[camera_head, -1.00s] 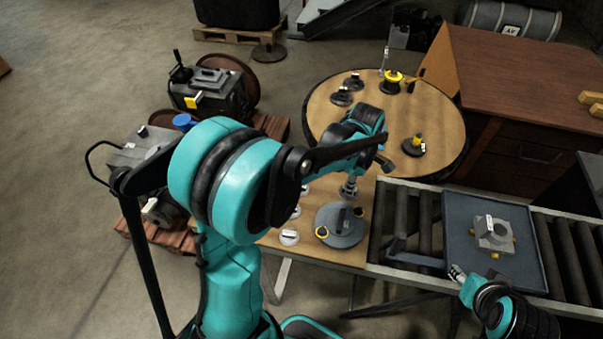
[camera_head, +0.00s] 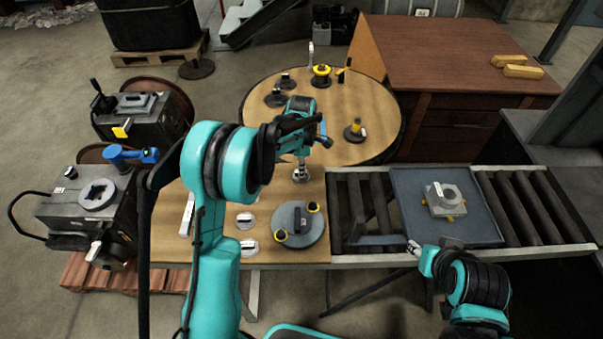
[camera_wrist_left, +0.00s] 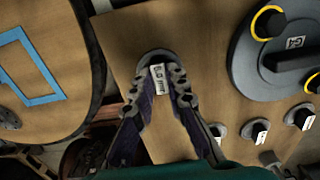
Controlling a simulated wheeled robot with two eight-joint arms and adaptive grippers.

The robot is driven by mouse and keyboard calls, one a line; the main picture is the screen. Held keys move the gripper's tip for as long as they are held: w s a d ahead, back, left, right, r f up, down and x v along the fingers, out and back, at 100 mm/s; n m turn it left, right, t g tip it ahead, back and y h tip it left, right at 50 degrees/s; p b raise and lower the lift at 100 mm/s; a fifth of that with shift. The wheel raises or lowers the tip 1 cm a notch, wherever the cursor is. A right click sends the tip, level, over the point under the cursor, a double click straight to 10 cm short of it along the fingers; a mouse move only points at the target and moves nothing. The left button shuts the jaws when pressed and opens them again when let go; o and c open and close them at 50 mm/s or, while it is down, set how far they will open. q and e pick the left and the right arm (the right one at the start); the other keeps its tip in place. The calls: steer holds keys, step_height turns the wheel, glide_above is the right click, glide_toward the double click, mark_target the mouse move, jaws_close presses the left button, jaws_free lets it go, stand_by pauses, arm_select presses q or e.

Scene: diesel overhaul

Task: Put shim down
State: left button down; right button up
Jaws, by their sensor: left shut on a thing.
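My left gripper (camera_head: 300,170) points down at the table section behind the large round plate (camera_head: 300,238). In the left wrist view its fingers (camera_wrist_left: 161,78) are closed around the raised, white-labelled part of a small grey shim (camera_wrist_left: 155,54). The shim's round base shows at the fingertips, low over the wooden top; I cannot tell whether it touches the wood.
A roller conveyor (camera_head: 545,207) adjoins the table on the right, bearing a blue-grey tray (camera_head: 412,200) with a grey block (camera_head: 446,199). The round table (camera_head: 370,105) behind holds several dark parts. A blue frame (camera_wrist_left: 30,65) lies on it in the wrist view. Bare wood surrounds the shim.

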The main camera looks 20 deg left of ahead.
arm_select(q)
steer(key=shift+f, duration=0.9)
steer(key=shift+r, duration=0.1)
steer(key=c, duration=1.5)
jaws_free()
